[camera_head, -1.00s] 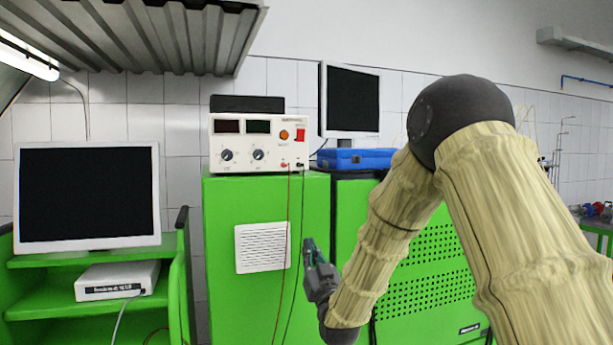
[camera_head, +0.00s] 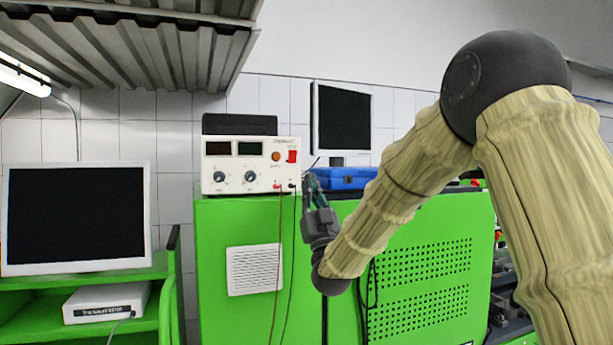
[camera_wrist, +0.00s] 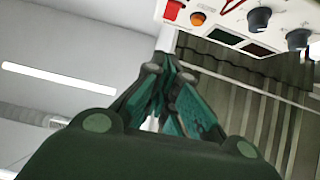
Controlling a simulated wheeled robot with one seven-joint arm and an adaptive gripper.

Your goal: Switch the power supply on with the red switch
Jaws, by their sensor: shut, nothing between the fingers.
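The power supply (camera_head: 232,180) is a white box with two dark displays, two black knobs and an orange lamp. It stands on a green cabinet. Its red switch (camera_head: 292,156) is at the upper right of the front panel. In the wrist view the red switch (camera_wrist: 173,11) shows at the top, on the power supply's panel (camera_wrist: 222,24). My gripper (camera_head: 311,180) is shut and empty, pointing up, just right of the power supply's lower right corner and below the switch's height. It also shows in the wrist view (camera_wrist: 168,62). It appears apart from the switch.
Red and black leads (camera_head: 279,240) hang from the power supply down the green cabinet (camera_head: 215,225). A blue case (camera_head: 345,179) and a dark monitor (camera_head: 343,118) stand right behind my gripper. Another monitor (camera_head: 75,215) is at the left. A corrugated canopy (camera_head: 130,50) hangs above.

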